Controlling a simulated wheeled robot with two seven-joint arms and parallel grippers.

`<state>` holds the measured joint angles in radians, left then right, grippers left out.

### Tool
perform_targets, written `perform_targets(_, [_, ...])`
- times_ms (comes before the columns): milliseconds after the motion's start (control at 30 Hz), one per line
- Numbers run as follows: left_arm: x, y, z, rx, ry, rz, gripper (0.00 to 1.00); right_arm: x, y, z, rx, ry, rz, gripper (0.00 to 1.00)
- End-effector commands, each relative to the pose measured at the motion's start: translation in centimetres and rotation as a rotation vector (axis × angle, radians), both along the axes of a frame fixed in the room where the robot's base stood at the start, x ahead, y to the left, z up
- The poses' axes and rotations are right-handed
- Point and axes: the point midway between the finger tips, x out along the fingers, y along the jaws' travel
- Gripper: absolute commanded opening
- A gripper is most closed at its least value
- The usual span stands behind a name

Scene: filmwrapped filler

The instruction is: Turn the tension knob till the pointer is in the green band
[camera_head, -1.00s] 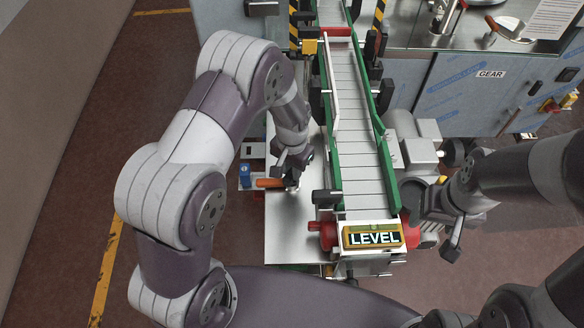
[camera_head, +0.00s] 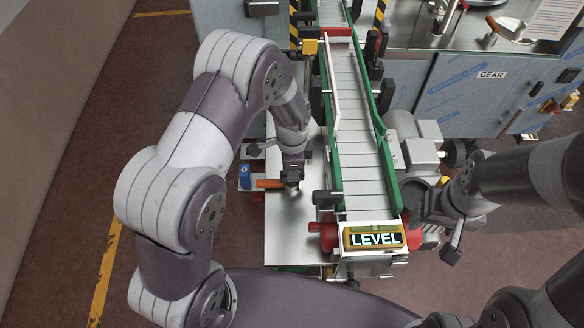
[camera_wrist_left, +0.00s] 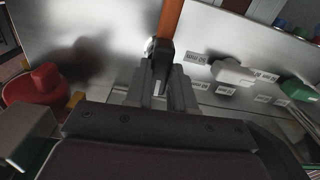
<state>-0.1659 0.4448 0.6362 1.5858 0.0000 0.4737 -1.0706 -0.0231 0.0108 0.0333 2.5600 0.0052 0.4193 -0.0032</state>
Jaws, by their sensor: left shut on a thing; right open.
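My left gripper (camera_head: 292,180) is low over the metal plate (camera_head: 285,240) left of the conveyor. It is shut on the dark end of an orange-handled part (camera_head: 270,183); in the left wrist view the orange handle (camera_wrist_left: 170,25) runs up from between the fingers (camera_wrist_left: 157,88). A pale round piece sits beside this end. Whether this part is the tension knob I cannot tell. No pointer can be made out. A yellow-framed LEVEL sign (camera_head: 373,237) with a small green patch above it is at the conveyor's near end. My right gripper (camera_head: 437,222) is open and empty, right of the conveyor.
The green-sided conveyor (camera_head: 358,130) runs away from me beside the plate. A blue item (camera_head: 245,174) stands left of the orange handle. A red part (camera_head: 326,235) projects at the conveyor's near left. A grey motor (camera_head: 420,150) and a steel cabinet (camera_head: 470,95) stand to the right.

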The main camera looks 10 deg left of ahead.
Motion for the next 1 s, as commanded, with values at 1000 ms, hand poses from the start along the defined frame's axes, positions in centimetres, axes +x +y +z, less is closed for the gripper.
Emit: perform_targets(1000, [-0.33,0.04,-0.29,0.001,0.011,-0.206,0.33,-0.01,0.0,-0.2,0.0,0.0,0.0,0.65])
